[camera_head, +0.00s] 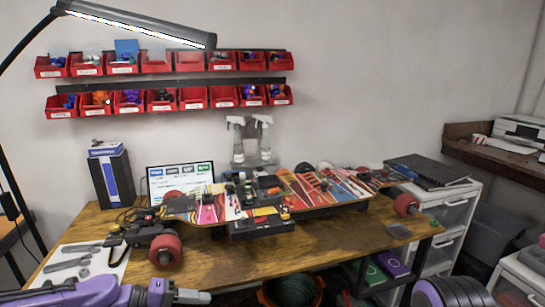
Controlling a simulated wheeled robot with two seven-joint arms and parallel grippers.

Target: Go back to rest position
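My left arm comes in along the bottom left edge, purple and grey. My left gripper (192,297) points right, in front of the workbench's near edge. Its finger is seen side-on, so I cannot tell whether it is open or shut, and nothing shows held in it. A purple and dark grey part of my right arm (455,292) shows at the bottom right. My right gripper is out of the picture. A colourful skateboard (325,187) with red wheels lies across the wooden workbench (225,262).
Flat tools (70,264) lie on a light sheet at the bench's left. A lamp (135,22) arches above. Red bins (192,98) hang on the wall. An orange-rimmed bucket (290,290) stands below the bench's front edge. White drawers (447,215) stand on the right.

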